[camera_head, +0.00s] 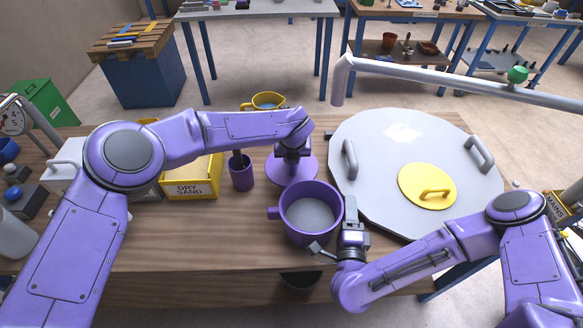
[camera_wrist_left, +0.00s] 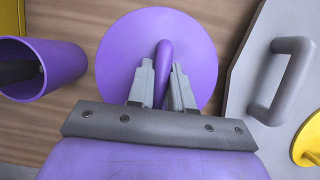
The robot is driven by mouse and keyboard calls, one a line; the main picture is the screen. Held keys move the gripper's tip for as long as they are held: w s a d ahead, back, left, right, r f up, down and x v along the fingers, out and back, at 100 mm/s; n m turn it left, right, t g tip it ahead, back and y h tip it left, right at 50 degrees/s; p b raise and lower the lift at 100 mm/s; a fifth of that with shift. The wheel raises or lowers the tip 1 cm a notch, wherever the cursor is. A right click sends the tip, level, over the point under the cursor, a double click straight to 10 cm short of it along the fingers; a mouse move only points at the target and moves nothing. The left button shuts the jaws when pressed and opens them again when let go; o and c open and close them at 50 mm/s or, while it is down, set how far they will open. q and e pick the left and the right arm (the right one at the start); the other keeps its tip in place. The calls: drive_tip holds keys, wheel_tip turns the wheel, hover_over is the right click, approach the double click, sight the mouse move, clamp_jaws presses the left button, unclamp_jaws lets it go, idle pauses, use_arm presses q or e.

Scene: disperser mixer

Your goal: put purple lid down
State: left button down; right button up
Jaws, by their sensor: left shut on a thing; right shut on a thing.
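The purple lid (camera_head: 281,177) is a round flat disc on or just above the wooden table, behind the purple pot. It also fills the middle of the left wrist view (camera_wrist_left: 125,50). My left gripper (camera_head: 292,160) points down over it, with its fingers shut on the lid's upright handle (camera_wrist_left: 163,65). I cannot tell whether the lid touches the table. The purple pot (camera_head: 287,224) stands uncovered near the table's front edge, with grey inside. My right gripper (camera_head: 346,210) is shut at the pot's right side, where its fingers hide what they grip.
A purple cup (camera_head: 241,173) stands close left of the lid, and the yellow dry sand box (camera_head: 189,190) farther left. The large grey round cover (camera_head: 380,150) with a yellow lid (camera_head: 416,190) lies close right. A yellow jug (camera_head: 268,101) stands behind.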

sight(307, 161)
use_arm(q)
drive_tip(key=r, duration=0.1)
drive_tip(key=d+r, duration=0.1)
drive_tip(key=r, duration=0.3)
drive_tip(key=shift+w+d+r, duration=0.1)
drive_tip(key=shift+d+r, duration=0.15)
drive_tip(key=shift+d, duration=0.15)
wheel_tip(307, 161, up, 4)
drive_tip(key=w+m+h, duration=0.1)
drive_tip(key=w+m, duration=0.1)
drive_tip(key=m, duration=0.2)
drive_tip(key=shift+m+g+h, duration=0.3)
drive_tip(key=f, duration=1.3)
drive_tip(key=shift+s+a+f, duration=0.15)
drive_tip(key=shift+a+f, duration=0.1)
drive_tip(key=shift+a, duration=0.1)
drive_tip(key=shift+d+f, duration=0.2)
drive_tip(key=shift+d, duration=0.05)
drive_tip(key=d, duration=0.3)
drive_tip(key=shift+d+f, duration=0.3)
drive_tip(key=shift+f, duration=0.25)
use_arm(e)
drive_tip(key=shift+d, duration=0.1)
use_arm(q)
drive_tip(key=shift+a, duration=0.1)
